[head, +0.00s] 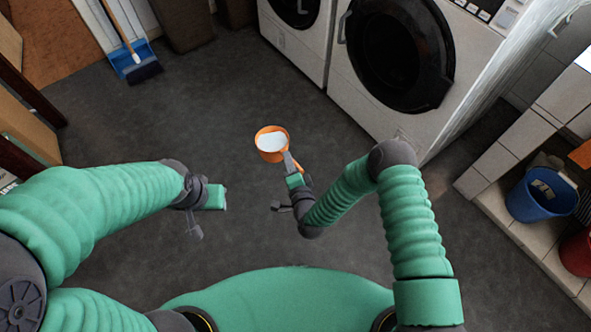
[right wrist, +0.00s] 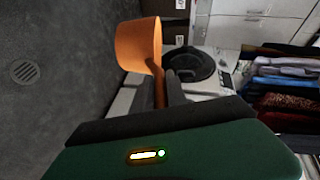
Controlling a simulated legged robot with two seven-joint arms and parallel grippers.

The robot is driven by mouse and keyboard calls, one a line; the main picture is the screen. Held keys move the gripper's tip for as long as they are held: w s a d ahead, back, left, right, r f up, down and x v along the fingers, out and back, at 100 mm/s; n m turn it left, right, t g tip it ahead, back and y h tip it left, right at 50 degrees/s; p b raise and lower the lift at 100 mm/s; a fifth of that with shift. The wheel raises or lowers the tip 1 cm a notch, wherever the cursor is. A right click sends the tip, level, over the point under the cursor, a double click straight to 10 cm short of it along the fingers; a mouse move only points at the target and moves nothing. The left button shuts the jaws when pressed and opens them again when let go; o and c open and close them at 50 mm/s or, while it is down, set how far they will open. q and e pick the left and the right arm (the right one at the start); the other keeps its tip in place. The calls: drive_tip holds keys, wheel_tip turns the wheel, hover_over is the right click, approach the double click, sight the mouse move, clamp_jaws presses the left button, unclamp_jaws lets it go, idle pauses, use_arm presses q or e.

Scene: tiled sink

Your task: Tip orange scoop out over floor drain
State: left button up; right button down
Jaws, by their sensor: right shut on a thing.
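The orange scoop (head: 271,145) is held over the grey floor in the head view, with white contents showing inside its bowl. My right gripper (head: 292,171) is shut on its handle. The scoop (right wrist: 139,45) also shows in the right wrist view, above the gripper fingers (right wrist: 172,92). The bowl looks upright in the head view. The round floor drain (right wrist: 24,71) shows at the left of the right wrist view, apart from the scoop; I cannot make it out in the head view. My left gripper (head: 212,198) is left of the scoop; its finger gap cannot be made out.
A washing machine (head: 395,60) and another white machine (head: 295,25) stand at the back. A blue bucket (head: 540,196) and a red bucket (head: 577,252) are on the tiled ledge at right. A broom and blue dustpan (head: 134,60) are at the back left. The middle floor is clear.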

drive_tip(key=s+a+f+m+h+b, duration=0.1)
drive_tip(key=a+f+b, duration=0.3)
drive_tip(key=f, duration=0.5)
drive_tip(key=s+a+f+m+t+h+b, duration=0.1)
drive_tip(key=a+f+b, duration=0.3)
drive_tip(key=f+b, duration=0.5)
drive_tip(key=shift+s+a+t+h, duration=0.35)
drive_tip(key=shift+s+h, duration=0.25)
drive_tip(key=shift+s, duration=0.2)
drive_tip(key=shift+w+d+r+m+g+y+p, duration=0.2)
drive_tip(key=shift+d+r+m+p, duration=0.15)
drive_tip(key=shift+d+m+p, duration=0.2)
drive_tip(key=shift+w+d+r+m+g+y+p, duration=0.1)
drive_tip(key=shift+w+d+r+m+p, duration=0.1)
drive_tip(key=shift+d+r+m+p, duration=0.35)
drive_tip(key=shift+w+d+r+m+g+y+p, duration=0.1)
drive_tip(key=shift+w+d+r+m+g+p, duration=0.1)
drive_tip(key=shift+d+m+p, duration=0.35)
drive_tip(key=shift+w+d, duration=0.1)
drive_tip(key=shift+d, duration=0.35)
